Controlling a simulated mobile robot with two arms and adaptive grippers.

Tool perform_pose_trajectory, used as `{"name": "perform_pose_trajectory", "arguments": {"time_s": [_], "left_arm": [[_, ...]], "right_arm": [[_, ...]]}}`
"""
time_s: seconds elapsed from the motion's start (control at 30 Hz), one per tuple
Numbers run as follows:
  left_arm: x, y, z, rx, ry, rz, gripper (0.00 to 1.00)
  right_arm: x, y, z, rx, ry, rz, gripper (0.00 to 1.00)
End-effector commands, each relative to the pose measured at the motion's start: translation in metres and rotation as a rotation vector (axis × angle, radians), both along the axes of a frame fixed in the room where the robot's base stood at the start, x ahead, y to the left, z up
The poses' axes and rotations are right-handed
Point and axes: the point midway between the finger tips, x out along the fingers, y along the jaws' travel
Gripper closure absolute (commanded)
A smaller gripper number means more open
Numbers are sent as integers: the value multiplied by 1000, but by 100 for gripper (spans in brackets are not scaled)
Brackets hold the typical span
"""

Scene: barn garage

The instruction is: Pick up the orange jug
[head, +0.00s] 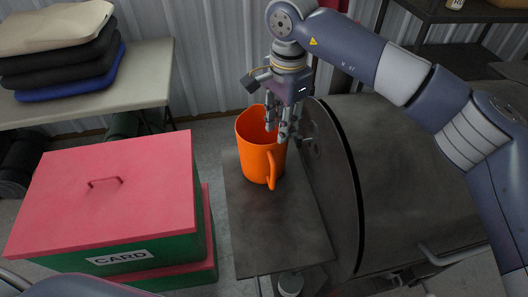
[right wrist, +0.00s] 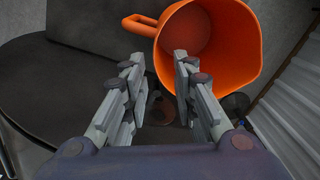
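The orange jug (head: 259,150) stands upright on a dark metal side shelf (head: 280,235), its handle toward the front right. My right gripper (head: 285,137) is at the jug's right rim, pointing down. In the right wrist view, its fingers (right wrist: 157,62) are spread apart. The jug (right wrist: 215,45) shows there at the upper right, with its open mouth toward the camera. Part of its wall shows in the gap between the fingers, and the right finger overlaps its mouth. I cannot tell whether a finger touches it. My left gripper is not in view.
A large dark barrel-shaped grill (head: 420,185) stands right of the shelf. Stacked green boxes with red lids (head: 120,215) are at the left. A table (head: 145,75) with folded cloths (head: 70,55) is behind them. The shelf is bare in front of the jug.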

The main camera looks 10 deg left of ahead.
Motion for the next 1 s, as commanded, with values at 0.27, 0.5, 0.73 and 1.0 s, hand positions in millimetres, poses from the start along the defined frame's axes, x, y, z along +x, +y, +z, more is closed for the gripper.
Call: {"name": "perform_pose_trajectory", "arguments": {"time_s": [0.27, 0.5, 0.73, 1.0], "left_arm": [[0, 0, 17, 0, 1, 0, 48], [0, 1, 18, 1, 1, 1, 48], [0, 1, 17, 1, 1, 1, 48], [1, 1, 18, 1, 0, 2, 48]], "right_arm": [[-5, 4, -39, 0, 5, 0, 74], [-4, 4, -50, 0, 1, 0, 74], [-4, 4, -50, 0, 1, 0, 100], [-4, 4, -49, 1, 0, 0, 100]]}}
